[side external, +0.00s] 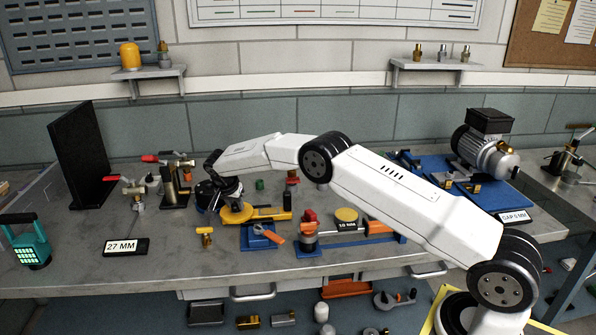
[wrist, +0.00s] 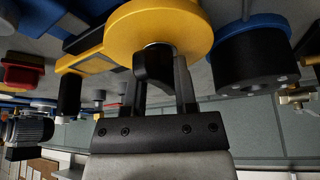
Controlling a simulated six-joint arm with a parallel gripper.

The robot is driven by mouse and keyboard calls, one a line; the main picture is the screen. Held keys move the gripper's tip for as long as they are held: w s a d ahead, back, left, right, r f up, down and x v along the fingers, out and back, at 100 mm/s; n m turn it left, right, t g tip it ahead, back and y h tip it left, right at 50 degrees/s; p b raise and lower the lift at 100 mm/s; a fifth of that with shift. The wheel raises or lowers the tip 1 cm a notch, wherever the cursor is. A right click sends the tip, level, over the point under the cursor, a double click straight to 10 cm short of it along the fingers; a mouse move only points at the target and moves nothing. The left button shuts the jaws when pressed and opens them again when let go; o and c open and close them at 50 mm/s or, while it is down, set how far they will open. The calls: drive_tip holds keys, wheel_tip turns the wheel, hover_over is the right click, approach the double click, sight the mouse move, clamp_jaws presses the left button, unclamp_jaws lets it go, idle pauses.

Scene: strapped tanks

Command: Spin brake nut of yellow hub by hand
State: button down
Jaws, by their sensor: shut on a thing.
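The yellow hub (wrist: 160,32) is a round yellow disc that fills the upper middle of the wrist view, which is upside down. In the side view the yellow hub (side external: 237,213) lies on the bench below my wrist. My gripper (wrist: 161,72) has one dark finger on each side of a dark rounded piece, the brake nut (wrist: 153,66), at the hub's centre. The fingers are shut on it. In the side view my gripper (side external: 231,199) points down at the hub, and the nut is hidden there.
A blue and black cylinder (wrist: 258,60) stands close beside the hub. A yellow bar with a black handle (side external: 275,213) extends right of the hub. A blue block with an orange lever (side external: 262,236) and a red-topped fitting (side external: 309,228) stand in front.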

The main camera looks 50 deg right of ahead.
idle(0.4)
drive_tip(key=shift+c, duration=2)
unclamp_jaws()
drive_tip(key=v, duration=0.7)
drive_tip(key=shift+a+r, duration=0.2)
drive_tip(key=shift+r, duration=0.15)
